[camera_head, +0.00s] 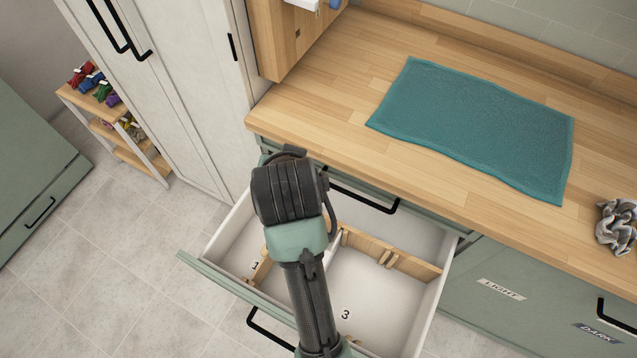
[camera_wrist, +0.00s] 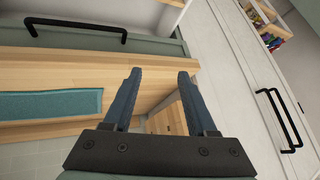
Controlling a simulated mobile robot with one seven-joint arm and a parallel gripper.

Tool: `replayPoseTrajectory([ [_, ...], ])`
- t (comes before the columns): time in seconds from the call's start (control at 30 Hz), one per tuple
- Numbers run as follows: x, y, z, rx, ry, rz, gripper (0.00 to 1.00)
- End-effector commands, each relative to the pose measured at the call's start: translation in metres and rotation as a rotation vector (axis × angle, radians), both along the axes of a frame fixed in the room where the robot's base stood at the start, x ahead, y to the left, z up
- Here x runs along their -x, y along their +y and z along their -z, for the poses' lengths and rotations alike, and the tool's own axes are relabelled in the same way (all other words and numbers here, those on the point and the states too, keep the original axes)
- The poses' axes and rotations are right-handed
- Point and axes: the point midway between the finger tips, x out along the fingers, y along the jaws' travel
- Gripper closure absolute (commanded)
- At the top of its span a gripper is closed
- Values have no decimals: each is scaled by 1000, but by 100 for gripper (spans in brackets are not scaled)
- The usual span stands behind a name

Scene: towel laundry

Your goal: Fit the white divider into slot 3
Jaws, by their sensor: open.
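My gripper shows in the wrist view (camera_wrist: 160,76), with its two dark fingers apart and nothing between them. In the head view my arm stands over the open drawer (camera_head: 228,285) and hides part of its inside; the fingers cannot be made out there. The drawer has a pale floor with a printed 3 (camera_head: 346,314) right of my arm, and wooden slotted rails (camera_head: 395,257). A narrow white piece (camera_head: 334,250) shows upright beside my arm near the rail; it may be the white divider, but my arm covers much of it. Its seating cannot be told.
The wooden worktop (camera_head: 350,65) above the drawer holds a flat teal towel (camera_head: 480,125) and a crumpled grey cloth (camera_head: 617,226). A white cabinet (camera_head: 165,90) and a small shelf (camera_head: 118,135) stand at left. The drawer's right part is open from above.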

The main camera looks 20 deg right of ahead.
Motion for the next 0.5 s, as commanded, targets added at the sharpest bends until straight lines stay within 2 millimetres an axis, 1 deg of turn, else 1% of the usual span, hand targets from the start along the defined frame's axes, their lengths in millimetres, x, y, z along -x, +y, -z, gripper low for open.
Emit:
replayPoseTrajectory([
  [0.03, 23, -4, 31, -35, 109, 44, 43],
  [0.1, 53, -5, 65, -79, 240, 101, 43],
  [0.2, 91, -5, 98, -126, 388, 168, 43],
  [0.3, 116, -4, 117, -153, 481, 212, 43],
  [0.33, 121, -3, 120, -158, 500, 221, 43],
  [0.4, 129, -3, 126, -166, 528, 235, 43],
  [0.5, 131, -3, 135, -169, 541, 241, 43],
])
